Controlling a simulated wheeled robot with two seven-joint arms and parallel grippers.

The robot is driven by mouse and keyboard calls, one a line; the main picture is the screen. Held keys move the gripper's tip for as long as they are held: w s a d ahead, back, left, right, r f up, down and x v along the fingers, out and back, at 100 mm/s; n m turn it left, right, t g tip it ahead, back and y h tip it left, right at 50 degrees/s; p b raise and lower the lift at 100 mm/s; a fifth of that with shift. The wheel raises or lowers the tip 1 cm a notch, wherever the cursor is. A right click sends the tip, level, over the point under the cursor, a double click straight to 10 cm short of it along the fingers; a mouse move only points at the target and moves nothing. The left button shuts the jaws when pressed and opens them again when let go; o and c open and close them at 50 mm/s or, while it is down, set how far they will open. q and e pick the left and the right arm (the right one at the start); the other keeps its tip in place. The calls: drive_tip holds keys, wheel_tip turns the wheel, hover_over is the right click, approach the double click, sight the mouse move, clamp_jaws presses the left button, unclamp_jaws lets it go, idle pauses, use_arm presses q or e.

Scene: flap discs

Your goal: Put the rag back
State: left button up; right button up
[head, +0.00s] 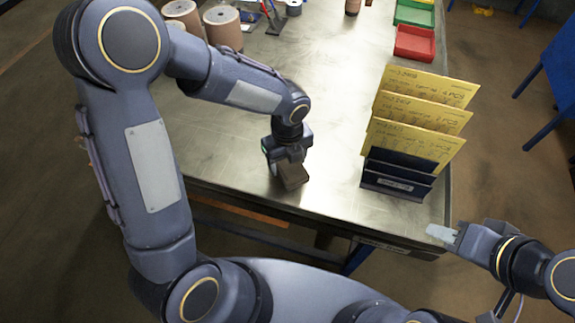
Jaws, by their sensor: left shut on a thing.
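My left gripper (285,159) points down over the front part of the metal table (225,145). It is shut on a small brown, block-shaped thing (292,177), which may be the folded rag. The gripper hides its upper part, and I cannot tell whether it touches the table top. No other thing in view looks clearly like a rag. My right gripper (436,232) is off the table's front right corner, pointing left. Its pale fingertips look close together, but I cannot tell whether they are open or shut.
A dark rack (395,183) holding yellow written cards (412,137) stands at the table's right edge. Red (415,43) and green (414,13) bins are behind it. Brown cylindrical stacks (223,28) stand at the back left. The table's middle is clear.

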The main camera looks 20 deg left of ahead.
sight(288, 168)
use_arm(q)
drive_tip(key=shift+f, duration=1.55)
drive_tip(key=shift+f, duration=0.2)
drive_tip(key=o, duration=1)
drive_tip(key=shift+r, duration=0.15)
